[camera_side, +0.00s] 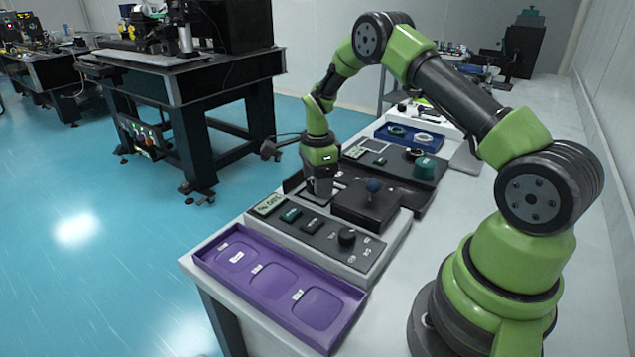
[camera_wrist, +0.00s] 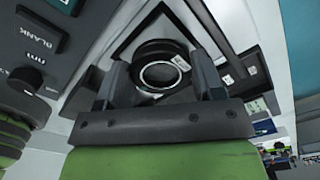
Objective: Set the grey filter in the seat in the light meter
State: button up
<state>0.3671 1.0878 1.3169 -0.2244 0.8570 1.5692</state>
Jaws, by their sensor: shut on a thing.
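My gripper (camera_side: 319,190) points down over the far part of the light meter (camera_side: 300,234). In the wrist view my gripper (camera_wrist: 160,78) has one finger on each side of a round black-rimmed filter (camera_wrist: 153,50) and is shut on it. The filter has a small white label and a pale ring at its middle; its grey glass is hard to make out. Below it is a dark square area with a pale border on the meter. The seat is hidden by the filter and fingers, so I cannot tell whether the filter touches it.
A purple tray (camera_side: 212,262) with three empty labelled recesses lies at the near end of the table. A second device (camera_side: 424,168) and a blue tray (camera_side: 398,130) lie beyond.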

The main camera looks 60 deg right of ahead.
jog(key=shift+f, duration=0.45)
jog(key=shift+f, duration=0.1)
jog(key=o, duration=0.7)
jog(key=shift+c, duration=0.2)
